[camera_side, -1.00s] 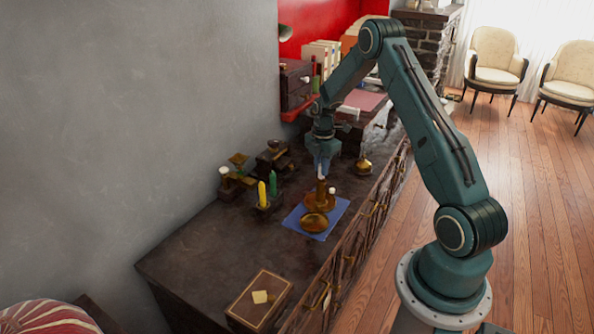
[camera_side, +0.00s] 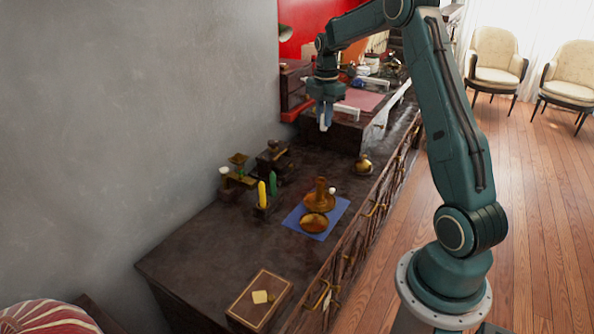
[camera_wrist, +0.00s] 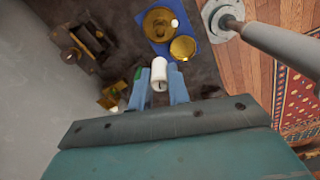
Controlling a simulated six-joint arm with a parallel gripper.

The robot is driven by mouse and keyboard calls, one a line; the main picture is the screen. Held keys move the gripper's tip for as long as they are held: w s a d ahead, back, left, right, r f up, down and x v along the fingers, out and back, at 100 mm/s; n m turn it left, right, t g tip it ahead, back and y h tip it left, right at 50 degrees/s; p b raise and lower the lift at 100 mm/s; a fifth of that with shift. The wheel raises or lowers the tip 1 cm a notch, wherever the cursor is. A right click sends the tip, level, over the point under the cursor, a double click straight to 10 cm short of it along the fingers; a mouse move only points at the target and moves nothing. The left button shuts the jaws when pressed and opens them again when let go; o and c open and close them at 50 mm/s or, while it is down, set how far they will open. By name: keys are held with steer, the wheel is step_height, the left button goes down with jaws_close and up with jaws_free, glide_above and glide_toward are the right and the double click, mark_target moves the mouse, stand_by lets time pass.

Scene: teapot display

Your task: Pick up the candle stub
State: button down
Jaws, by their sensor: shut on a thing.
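The candle stub (camera_wrist: 159,73) is a short white cylinder between the two blue fingers in the wrist view. My gripper (camera_wrist: 160,88) is shut on it. In the side view my gripper (camera_side: 324,117) hangs high above the dark cabinet top, and the stub (camera_side: 322,123) shows as a small pale shape at its fingertips.
A brass dish (camera_side: 313,223) lies on the cloth. A yellow candle (camera_side: 262,195) and a green candle (camera_side: 273,183) stand left of it. A small brass pot (camera_side: 363,164) is to the right, a box (camera_side: 259,299) in front. The cabinet top's front left is clear.

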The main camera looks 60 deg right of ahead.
steer(key=shift+r, duration=0.35)
stand_by(0.4)
